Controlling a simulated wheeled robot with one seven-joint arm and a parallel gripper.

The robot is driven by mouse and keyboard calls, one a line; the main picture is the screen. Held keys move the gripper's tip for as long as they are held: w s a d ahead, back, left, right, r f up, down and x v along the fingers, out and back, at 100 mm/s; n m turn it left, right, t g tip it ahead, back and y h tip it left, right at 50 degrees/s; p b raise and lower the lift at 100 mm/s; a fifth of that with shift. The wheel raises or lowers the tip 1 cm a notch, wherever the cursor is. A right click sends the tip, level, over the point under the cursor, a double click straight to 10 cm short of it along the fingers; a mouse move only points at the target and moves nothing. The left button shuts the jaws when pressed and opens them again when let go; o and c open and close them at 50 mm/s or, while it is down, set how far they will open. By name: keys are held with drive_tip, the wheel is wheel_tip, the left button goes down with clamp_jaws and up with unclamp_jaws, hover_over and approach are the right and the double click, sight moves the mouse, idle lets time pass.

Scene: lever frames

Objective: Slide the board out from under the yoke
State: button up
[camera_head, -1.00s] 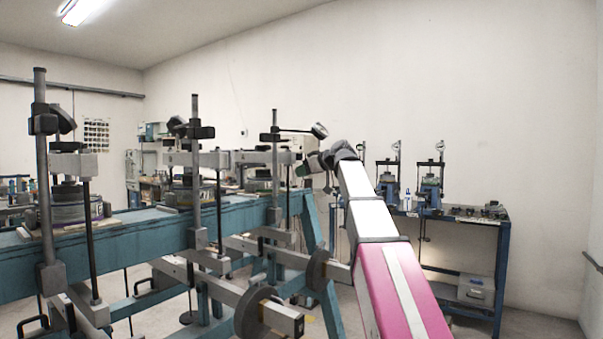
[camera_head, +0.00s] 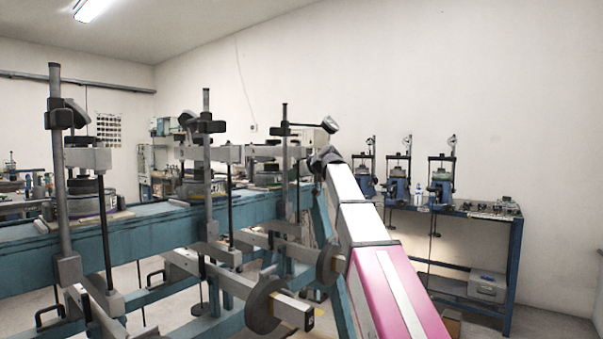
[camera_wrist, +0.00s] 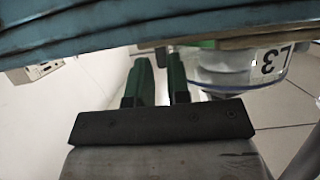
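In the head view several lever frames stand along a blue beam (camera_head: 150,222). The farthest has a grey yoke (camera_head: 262,152) above a round cell (camera_head: 266,174); a thin pale board (camera_head: 258,188) lies under that cell on the beam. In the wrist view, a clear round cell (camera_wrist: 225,75) with an upside-down "L3" label sits against the tan edge of a board (camera_wrist: 262,40). My gripper (camera_wrist: 159,62) has two green fingers with a gap between them, close to the board and left of the cell. Contact with the board cannot be told. The fingers are hidden in the head view.
The blue beam fills the top of the wrist view. Nearer frames have upright rods (camera_head: 207,130), lever arms and round weights (camera_head: 265,305) below the beam, close to my arm. A blue bench (camera_head: 470,213) with devices stands at the right.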

drive_tip(key=shift+w+a+f, duration=0.25)
drive_tip(key=shift+a, duration=0.1)
